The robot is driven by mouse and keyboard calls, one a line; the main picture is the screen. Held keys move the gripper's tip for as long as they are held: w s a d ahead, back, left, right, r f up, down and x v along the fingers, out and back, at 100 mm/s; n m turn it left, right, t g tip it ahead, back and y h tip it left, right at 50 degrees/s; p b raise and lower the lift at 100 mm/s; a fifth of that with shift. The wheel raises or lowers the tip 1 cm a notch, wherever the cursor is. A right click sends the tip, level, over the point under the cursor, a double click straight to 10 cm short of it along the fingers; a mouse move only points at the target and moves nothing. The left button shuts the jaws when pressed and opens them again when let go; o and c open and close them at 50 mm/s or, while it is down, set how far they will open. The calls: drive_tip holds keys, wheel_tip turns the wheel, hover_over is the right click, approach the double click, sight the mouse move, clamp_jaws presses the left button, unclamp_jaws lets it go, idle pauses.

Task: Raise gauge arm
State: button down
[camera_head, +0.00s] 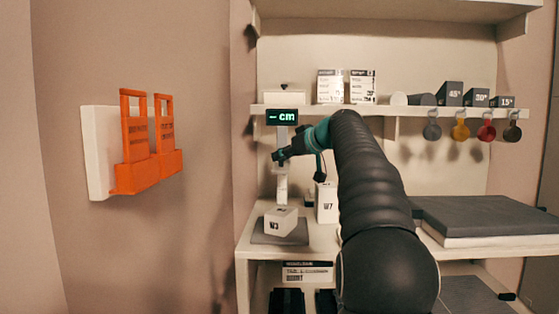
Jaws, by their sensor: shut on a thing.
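The height gauge stands on the left part of the shelf unit's worktop, with a pale upright column (282,185) and a dark display (282,117) reading "– cm" in green at its top. My gripper (279,157) is at the column, just below the display, shut on what appears to be the gauge arm. The gauge arm itself is mostly hidden by the dark fingers. A white block marked W3 (281,221) sits on a grey pad (265,236) below the gripper.
A white box marked W7 (326,203) stands right of the column. The upper shelf (420,111) holds boxes and angled wedges, with several round tags hanging from its edge. Grey slabs (485,217) lie at right. Orange holders (148,143) hang on the left wall.

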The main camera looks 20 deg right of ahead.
drive_tip(key=shift+r+p, duration=0.6)
drive_tip(key=shift+r, duration=0.85)
drive_tip(key=c, duration=0.9)
unclamp_jaws()
drive_tip(key=v, duration=1.2)
